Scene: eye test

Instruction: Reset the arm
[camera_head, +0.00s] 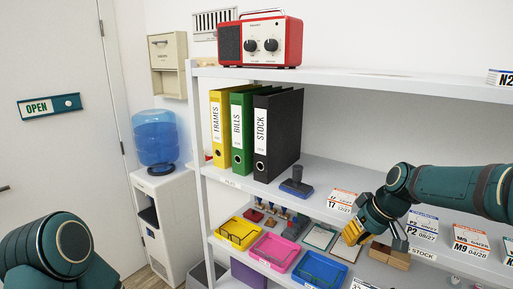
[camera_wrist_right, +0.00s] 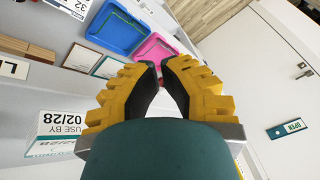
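My right arm (camera_head: 455,190) reaches in from the right edge in the head view. Its gripper (camera_head: 353,233), with yellow fingers, is over the shelf, near the small boards and wooden blocks. In the right wrist view, the two yellow fingers with dark pads (camera_wrist_right: 159,68) converge until their tips almost meet, and I see nothing held between them. In the head view, a teal part of my left arm (camera_head: 62,245) shows at the lower left; its gripper is out of the picture.
Shelving holds a red radio (camera_head: 260,42), yellow (camera_head: 220,128), green (camera_head: 241,130) and black binders (camera_head: 277,132), a stamp on a blue base (camera_head: 297,187), yellow (camera_head: 238,233), pink (camera_head: 274,252) and blue trays (camera_head: 320,270). Wooden blocks (camera_head: 390,256) and price cards (camera_head: 341,200) are near my gripper.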

